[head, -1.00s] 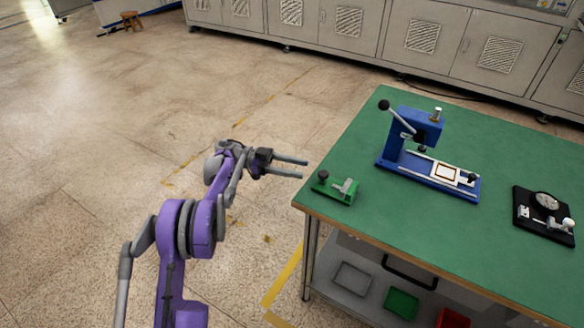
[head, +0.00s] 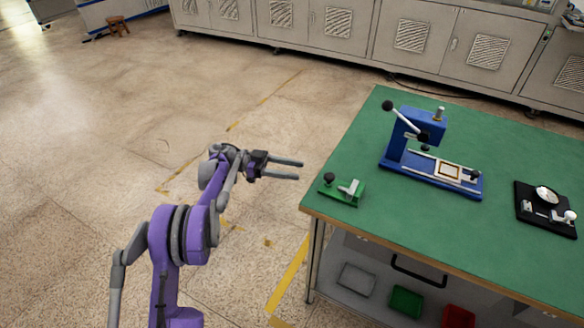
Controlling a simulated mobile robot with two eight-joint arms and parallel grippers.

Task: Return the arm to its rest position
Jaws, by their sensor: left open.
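My left arm is purple and grey and comes up from the bottom left. My right gripper is not in view.
A green-topped table (head: 400,232) fills the right side. On it are a small green fixture (head: 342,190), a blue lever press (head: 432,172) and a black gauge plate (head: 543,209). Trays, including a green one (head: 406,301), lie on the shelf below. Floor to the left is clear.

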